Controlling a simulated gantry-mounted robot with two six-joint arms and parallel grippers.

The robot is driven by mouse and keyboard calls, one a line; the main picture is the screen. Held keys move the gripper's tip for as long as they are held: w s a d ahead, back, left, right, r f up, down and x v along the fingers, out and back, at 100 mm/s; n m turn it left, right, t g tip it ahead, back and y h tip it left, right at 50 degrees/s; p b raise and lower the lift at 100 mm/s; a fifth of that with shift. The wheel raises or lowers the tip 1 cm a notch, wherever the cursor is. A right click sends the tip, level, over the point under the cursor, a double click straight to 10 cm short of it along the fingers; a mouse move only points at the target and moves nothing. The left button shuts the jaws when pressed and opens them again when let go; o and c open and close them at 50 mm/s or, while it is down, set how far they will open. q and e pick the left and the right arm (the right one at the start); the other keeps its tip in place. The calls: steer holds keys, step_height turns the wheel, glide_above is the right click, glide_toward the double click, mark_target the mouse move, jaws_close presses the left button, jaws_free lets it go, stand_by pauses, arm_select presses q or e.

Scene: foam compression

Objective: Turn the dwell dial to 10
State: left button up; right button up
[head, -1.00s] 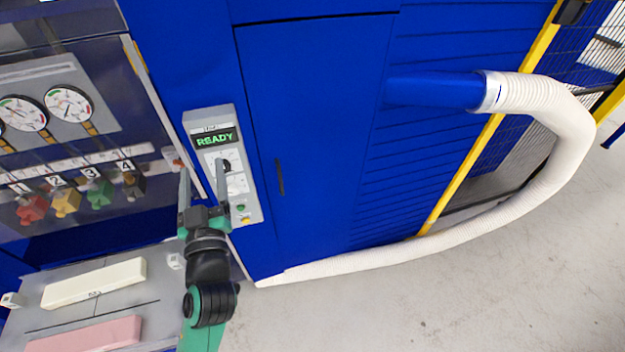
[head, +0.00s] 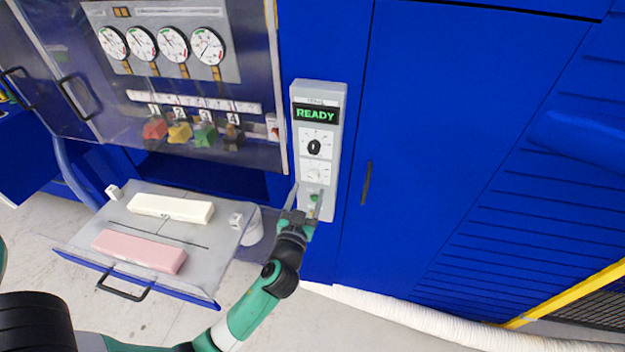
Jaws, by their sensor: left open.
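The grey control panel (head: 302,172) stands on the blue cabinet front, with a green READY display (head: 317,114) at its top. Below the display is a black dial knob (head: 314,147) on a white scale plate. A second, paler dial (head: 314,174) sits beneath it. The scale markings are too small to read. My right gripper is not in view.
Several round gauges (head: 173,45) and coloured numbered valve handles (head: 179,133) are left of the panel. An open drawer (head: 218,255) holds a cream block (head: 170,208) and a pink block (head: 138,251). A cabinet door handle (head: 366,183) is right of the panel. A white hose (head: 400,318) runs along the floor.

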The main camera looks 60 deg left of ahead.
mark_target(313, 178)
arm_select(q)
steer(key=x, duration=0.5)
steer(key=shift+w+a, duration=0.1)
jaws_close()
